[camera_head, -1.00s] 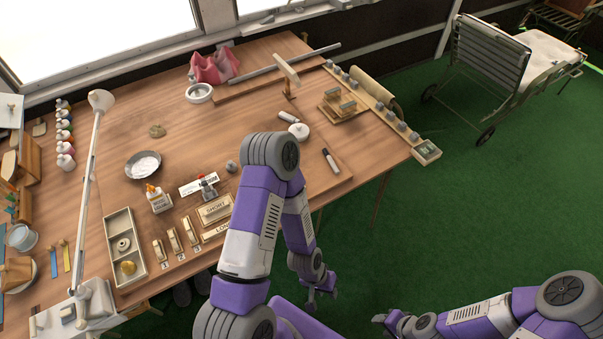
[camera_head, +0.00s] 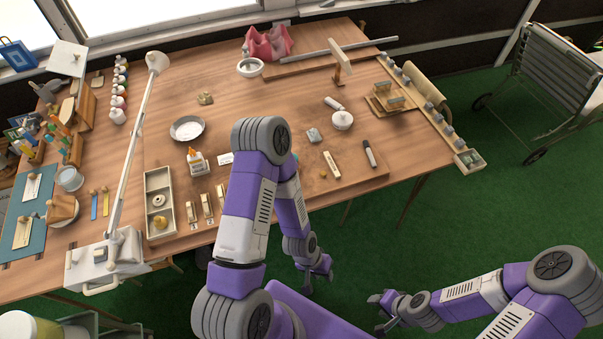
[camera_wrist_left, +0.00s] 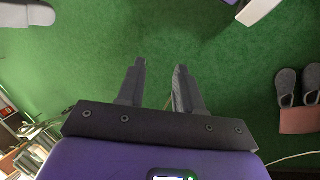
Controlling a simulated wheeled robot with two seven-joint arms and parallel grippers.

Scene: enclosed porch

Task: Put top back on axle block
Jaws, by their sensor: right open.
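I cannot tell for sure which piece is the axle block or its top. Candidates are a wooden base with upright grey-topped pieces (camera_head: 388,98) at the right of the table, a small grey block (camera_head: 314,135), and short upright wooden blocks (camera_head: 206,205) near the front edge. A gold knob-like piece (camera_head: 159,222) lies in a compartment tray (camera_head: 149,190). My left gripper (camera_head: 318,272) hangs below the table's front edge; in the left wrist view (camera_wrist_left: 160,68) its fingers are apart and empty over green floor. My right gripper (camera_head: 377,307) is open and empty, off the table. My left arm hides part of the table's front.
A desk lamp (camera_head: 140,140) rises at the left front. A lounger (camera_head: 555,80) is at right.

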